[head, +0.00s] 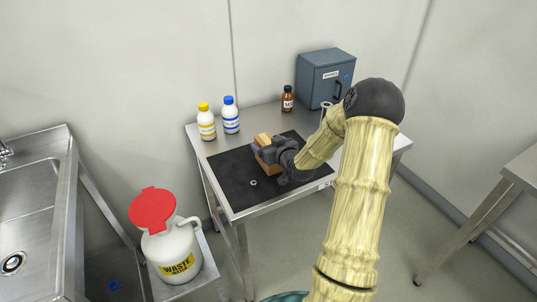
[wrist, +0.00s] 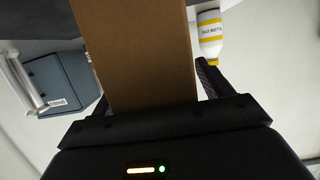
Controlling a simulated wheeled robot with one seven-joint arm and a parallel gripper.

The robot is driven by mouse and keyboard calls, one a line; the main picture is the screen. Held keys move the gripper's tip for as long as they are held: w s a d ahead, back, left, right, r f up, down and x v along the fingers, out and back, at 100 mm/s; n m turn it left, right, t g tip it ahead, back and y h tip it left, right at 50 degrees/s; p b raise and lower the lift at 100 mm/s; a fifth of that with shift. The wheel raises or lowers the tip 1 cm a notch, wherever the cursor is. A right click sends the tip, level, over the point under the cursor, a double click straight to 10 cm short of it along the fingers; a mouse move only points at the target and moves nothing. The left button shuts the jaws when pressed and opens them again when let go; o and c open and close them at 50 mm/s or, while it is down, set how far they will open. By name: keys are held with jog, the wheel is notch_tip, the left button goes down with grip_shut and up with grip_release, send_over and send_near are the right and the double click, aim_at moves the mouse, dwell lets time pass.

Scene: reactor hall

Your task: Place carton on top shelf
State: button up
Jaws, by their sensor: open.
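The carton (head: 264,140) is a small tan-brown box on the dark mat of the steel table, partly hidden behind my gripper (head: 270,153). In the wrist view the carton (wrist: 135,55) fills the middle, running up out of the frame. My gripper is open, with its jaws around the carton. One finger (wrist: 208,78) shows to the right of the carton with a gap between them; the left finger is mostly hidden. I cannot make out a top shelf in either view.
A yellow-capped bottle (head: 206,122), a blue-capped bottle (head: 230,115), a brown bottle (head: 287,98) and a grey-blue cabinet (head: 322,78) stand at the table's back. A small ring (head: 253,183) lies on the mat (head: 225,180). A white waste can (head: 172,250) stands front left, near a sink (head: 25,215).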

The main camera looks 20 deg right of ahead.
jog(key=c, duration=1.3)
notch_tip(320, 180, up, 10)
jog(key=shift+r+p, duration=0.1)
jog(key=shift+p, duration=0.25)
